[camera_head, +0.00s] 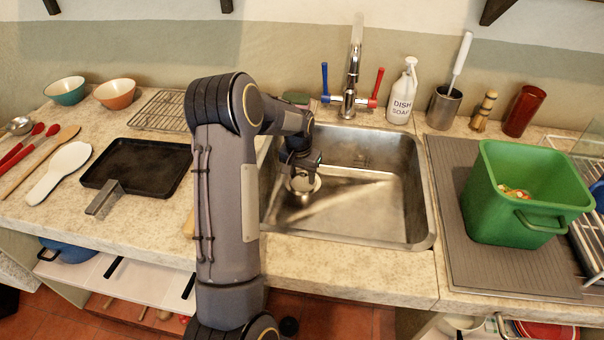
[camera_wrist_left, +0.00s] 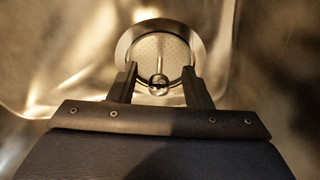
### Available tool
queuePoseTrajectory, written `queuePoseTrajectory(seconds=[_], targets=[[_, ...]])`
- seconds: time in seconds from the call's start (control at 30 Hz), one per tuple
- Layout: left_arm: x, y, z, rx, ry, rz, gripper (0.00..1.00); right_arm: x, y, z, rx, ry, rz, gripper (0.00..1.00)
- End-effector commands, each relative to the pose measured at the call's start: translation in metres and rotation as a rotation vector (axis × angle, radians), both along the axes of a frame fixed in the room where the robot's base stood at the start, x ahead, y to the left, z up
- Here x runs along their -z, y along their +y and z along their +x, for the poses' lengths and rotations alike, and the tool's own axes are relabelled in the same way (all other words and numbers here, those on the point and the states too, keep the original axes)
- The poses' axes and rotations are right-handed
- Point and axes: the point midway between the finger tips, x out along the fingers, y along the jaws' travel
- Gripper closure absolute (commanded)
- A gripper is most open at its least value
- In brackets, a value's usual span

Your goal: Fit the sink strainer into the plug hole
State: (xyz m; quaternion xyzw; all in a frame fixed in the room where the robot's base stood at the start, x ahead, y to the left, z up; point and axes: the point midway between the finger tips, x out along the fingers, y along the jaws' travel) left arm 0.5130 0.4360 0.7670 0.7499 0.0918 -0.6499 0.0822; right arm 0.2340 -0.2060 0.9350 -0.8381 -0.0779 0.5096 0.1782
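The sink strainer (camera_wrist_left: 150,50) is a round, perforated metal disc with a small knob (camera_wrist_left: 158,83) in its middle. A shiny metal ring surrounds it; I cannot tell whether this is the strainer's rim or the plug hole's edge, nor how deep the strainer sits. My left gripper (camera_wrist_left: 160,84) is open, its two fingers on either side of the knob with gaps showing. In the head view my left gripper (camera_head: 303,172) reaches down into the left part of the steel sink (camera_head: 375,215), just over the strainer (camera_head: 304,186). My right gripper is not seen.
The tap (camera_head: 350,85) stands behind the sink, with a soap bottle (camera_head: 403,92) to its right. A green bin (camera_head: 510,215) stands on the ribbed mat (camera_head: 465,250) at right. A black tray (camera_head: 135,165) lies left. The sink's right half is empty.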

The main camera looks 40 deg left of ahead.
Motion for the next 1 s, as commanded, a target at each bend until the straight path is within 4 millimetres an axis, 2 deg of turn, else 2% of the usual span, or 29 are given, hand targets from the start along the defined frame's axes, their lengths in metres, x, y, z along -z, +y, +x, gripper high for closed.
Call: queuePoseTrajectory(seconds=[0.27,0.37,0.7,0.83,1.0], targets=[[-0.002,0.000,0.000,0.000,-0.001,0.000,0.56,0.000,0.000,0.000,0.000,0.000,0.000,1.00],[-0.012,0.000,-0.001,0.000,-0.002,0.001,0.56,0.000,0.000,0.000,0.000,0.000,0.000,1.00],[-0.066,-0.002,-0.008,0.000,-0.003,0.002,0.56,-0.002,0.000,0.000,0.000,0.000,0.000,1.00],[-0.076,-0.002,-0.010,0.000,-0.002,0.000,0.56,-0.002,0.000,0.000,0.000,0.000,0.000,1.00],[-0.078,-0.002,-0.011,0.000,0.000,0.000,0.56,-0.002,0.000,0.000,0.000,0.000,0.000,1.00]])
